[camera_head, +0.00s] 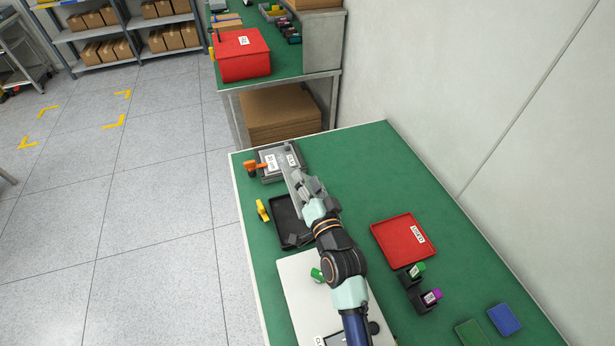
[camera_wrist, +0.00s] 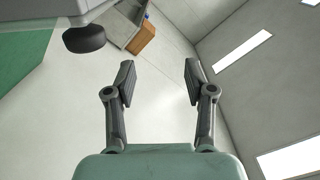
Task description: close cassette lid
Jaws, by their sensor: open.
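A grey box-like case (camera_head: 266,178) with white labels, which looks like the cassette, sits at the far left corner of the green table. A long light-grey piece (camera_head: 293,178) rises at its near right side beside my gripper; I cannot tell whether it is the lid. My gripper (camera_head: 312,187) is just in front of the case. In the wrist view my gripper (camera_wrist: 158,78) is open, with nothing between its fingers. A grey body (camera_wrist: 48,10) with a dark round knob (camera_wrist: 84,39) shows at the upper left there, apart from the fingers.
An orange-handled item (camera_head: 250,168) lies left of the case. A black tray (camera_head: 284,228) and a yellow item (camera_head: 262,210) lie nearer. A red tray (camera_head: 404,240), green and purple-capped items (camera_head: 431,297) and a pale board (camera_head: 296,275) lie on the table. The back right is bare.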

